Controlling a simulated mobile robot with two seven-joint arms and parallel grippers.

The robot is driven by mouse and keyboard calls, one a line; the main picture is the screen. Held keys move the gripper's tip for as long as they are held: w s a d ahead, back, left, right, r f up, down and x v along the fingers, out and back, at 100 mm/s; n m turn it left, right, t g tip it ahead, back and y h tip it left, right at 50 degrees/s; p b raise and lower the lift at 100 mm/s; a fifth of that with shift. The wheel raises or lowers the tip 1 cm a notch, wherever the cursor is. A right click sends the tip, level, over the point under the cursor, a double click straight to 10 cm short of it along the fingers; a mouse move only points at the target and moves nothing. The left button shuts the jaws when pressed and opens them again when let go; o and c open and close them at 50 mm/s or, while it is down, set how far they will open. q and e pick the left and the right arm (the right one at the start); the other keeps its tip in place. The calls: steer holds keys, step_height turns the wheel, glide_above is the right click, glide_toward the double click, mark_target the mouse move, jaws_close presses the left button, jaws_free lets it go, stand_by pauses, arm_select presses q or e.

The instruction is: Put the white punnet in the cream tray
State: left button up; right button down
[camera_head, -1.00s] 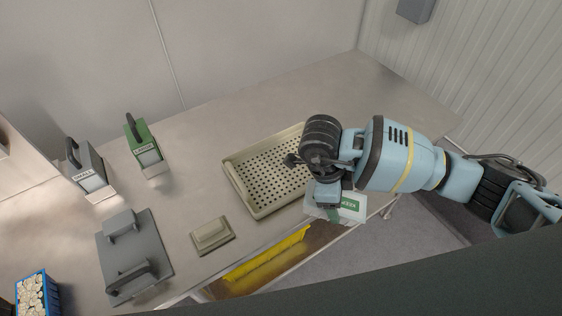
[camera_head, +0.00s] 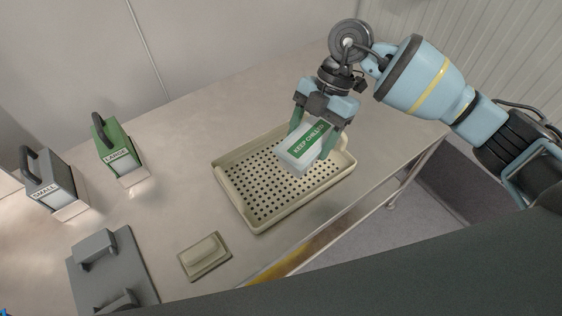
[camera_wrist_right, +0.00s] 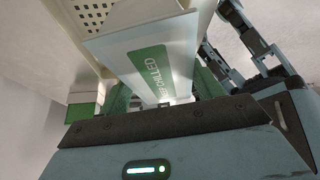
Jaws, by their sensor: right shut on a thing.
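The white punnet (camera_head: 294,157) has a green band lettered "KEEP CHILLED". My right gripper (camera_head: 322,131) is shut on it, with green fingers on its two sides, and holds it tilted over the right part of the cream tray. The punnet also shows large in the right wrist view (camera_wrist_right: 117,49). The cream tray (camera_head: 241,209) is a shallow perforated tray on the steel table; part of its far right is hidden behind the punnet and gripper. A corner of it shows in the right wrist view (camera_wrist_right: 62,10). I cannot tell whether the punnet touches the tray. My left gripper is not in view.
A green block marked "LARGE" (camera_head: 116,151) and a grey one marked "SMALL" (camera_head: 48,184) stand at the left. A grey plate with handles (camera_head: 123,262) and a small cream lidded piece (camera_head: 204,255) lie nearer. The table (camera_head: 180,130) is clear behind the tray.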

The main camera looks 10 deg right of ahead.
steer(key=shift+w+a+r+m+t+y, duration=0.15)
steer(key=shift+w+r+m+t+y, duration=0.2)
steer(key=shift+m, duration=0.35)
steer(key=shift+w+a+r+m+t+y, duration=0.15)
steer(key=shift+w+r+m, duration=0.15)
steer(key=shift+w+m, duration=0.3)
steer(key=shift+s+f, duration=0.1)
steer(key=shift+s, duration=0.05)
step_height(320, 180, down, 9)
steer(key=shift+f+b, duration=0.2)
steer(key=shift+b, duration=0.4)
steer(key=shift+f, duration=0.25)
steer(key=shift+f, duration=0.1)
steer(key=shift+c, duration=1.4)
jaws_free()
